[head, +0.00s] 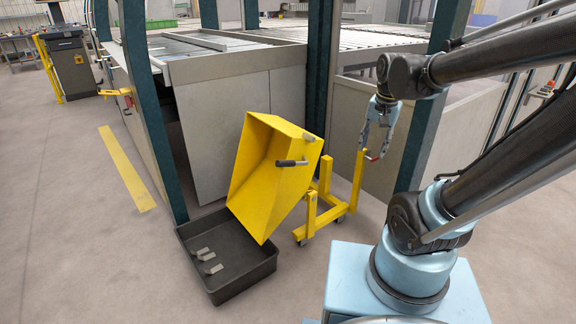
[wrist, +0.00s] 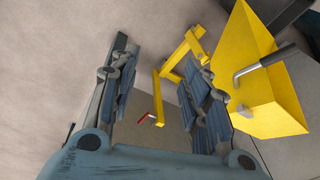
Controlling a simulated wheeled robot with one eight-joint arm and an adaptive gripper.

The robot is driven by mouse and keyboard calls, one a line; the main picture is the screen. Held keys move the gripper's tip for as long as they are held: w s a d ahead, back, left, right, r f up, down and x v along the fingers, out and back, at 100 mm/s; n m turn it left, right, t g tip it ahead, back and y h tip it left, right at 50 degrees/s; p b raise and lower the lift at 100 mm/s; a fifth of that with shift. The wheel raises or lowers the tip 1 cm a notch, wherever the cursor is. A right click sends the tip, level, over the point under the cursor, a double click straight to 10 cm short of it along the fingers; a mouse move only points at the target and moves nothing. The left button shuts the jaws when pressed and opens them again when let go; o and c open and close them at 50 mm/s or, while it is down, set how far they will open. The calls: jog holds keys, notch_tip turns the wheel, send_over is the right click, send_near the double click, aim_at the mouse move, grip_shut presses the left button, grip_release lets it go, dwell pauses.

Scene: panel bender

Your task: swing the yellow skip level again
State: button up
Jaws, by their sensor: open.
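The yellow skip (head: 272,170) is tipped steeply on its wheeled yellow frame (head: 325,205), its mouth toward the lower left over a dark tray. A grey bar handle with a dark grip (head: 291,163) sticks out of its side; it also shows in the wrist view (wrist: 262,66). My gripper (head: 376,153) hangs open and empty to the right of the skip, close to the frame's upright post. In the wrist view the fingers (wrist: 160,85) are spread, with the post and a small red-tipped lever (wrist: 150,119) between them and the skip (wrist: 268,85) to the right.
The dark tray (head: 262,272) on the floor holds a few small metal pieces. The machine's grey panels (head: 235,120) and dark green posts (head: 408,140) stand close behind. Open floor lies to the left, with a yellow stripe (head: 126,168).

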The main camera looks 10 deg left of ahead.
jog(key=w+a+r+m, duration=0.1)
jog(key=w+a, duration=0.3)
jog(key=a, duration=0.3)
jog(key=w+a+m, duration=0.2)
jog(key=w+a, duration=0.1)
jog(key=a, duration=0.4)
jog(key=m, duration=0.2)
send_near(288, 161)
jog(key=shift+y, duration=0.4)
jog(key=x, duration=1.1)
jog(key=shift+w+d+f, duration=0.2)
jog(key=shift+d+f, duration=0.1)
jog(key=shift+d, duration=0.05)
grip_shut()
